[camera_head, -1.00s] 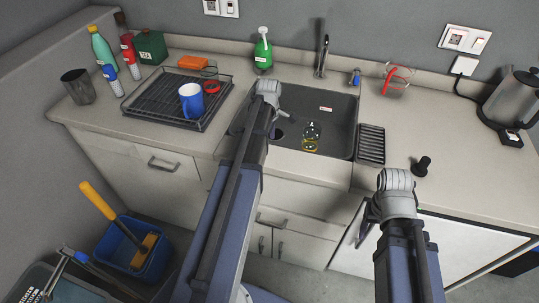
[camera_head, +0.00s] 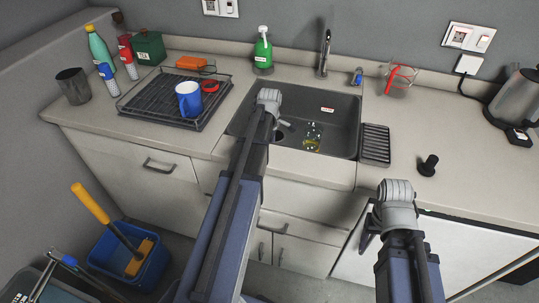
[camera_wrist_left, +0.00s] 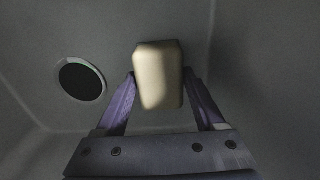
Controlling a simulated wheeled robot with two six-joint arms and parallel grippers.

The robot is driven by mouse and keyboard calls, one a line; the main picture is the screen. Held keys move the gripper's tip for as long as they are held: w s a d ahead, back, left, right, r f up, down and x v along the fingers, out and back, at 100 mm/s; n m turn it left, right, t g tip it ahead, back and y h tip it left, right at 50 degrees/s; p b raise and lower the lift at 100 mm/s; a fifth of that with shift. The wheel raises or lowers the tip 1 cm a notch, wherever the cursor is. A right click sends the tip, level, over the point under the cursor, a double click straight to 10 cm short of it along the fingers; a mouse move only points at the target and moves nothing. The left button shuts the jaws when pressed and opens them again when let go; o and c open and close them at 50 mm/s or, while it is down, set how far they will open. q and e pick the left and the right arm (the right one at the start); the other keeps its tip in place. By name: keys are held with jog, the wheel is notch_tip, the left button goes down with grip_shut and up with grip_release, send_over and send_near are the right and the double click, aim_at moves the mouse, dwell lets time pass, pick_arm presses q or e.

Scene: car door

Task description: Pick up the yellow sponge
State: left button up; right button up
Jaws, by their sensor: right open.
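The sponge shows in the left wrist view as a pale cream-yellow block (camera_wrist_left: 159,75) over the grey sink floor. My left gripper (camera_wrist_left: 160,78) has one finger at each side of the block, with the fingertips close against its edges. I cannot tell whether they grip it or only stand around it. In the head view my left arm reaches down into the sink (camera_head: 345,110), and its wrist hides the sponge and the fingers. My right gripper (camera_head: 367,232) is open and empty in front of the counter, partly hidden by its own wrist.
A clear bottle with yellow liquid (camera_head: 313,138) stands in the sink, right of my left arm. The drain (camera_wrist_left: 80,79) lies left of the block. The faucet (camera_head: 324,53) and green soap bottle (camera_head: 263,50) stand behind. A rack (camera_head: 160,107) with a blue mug (camera_head: 188,100) is left.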

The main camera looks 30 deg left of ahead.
pick_arm(q)
jog(key=c, duration=1)
jog(key=shift+o, duration=0.2)
jog(key=shift+r, duration=0.1)
notch_tip(320, 180, up, 10)
jog(key=p, duration=1)
jog(key=o, duration=0.8)
jog(key=c, duration=0.6)
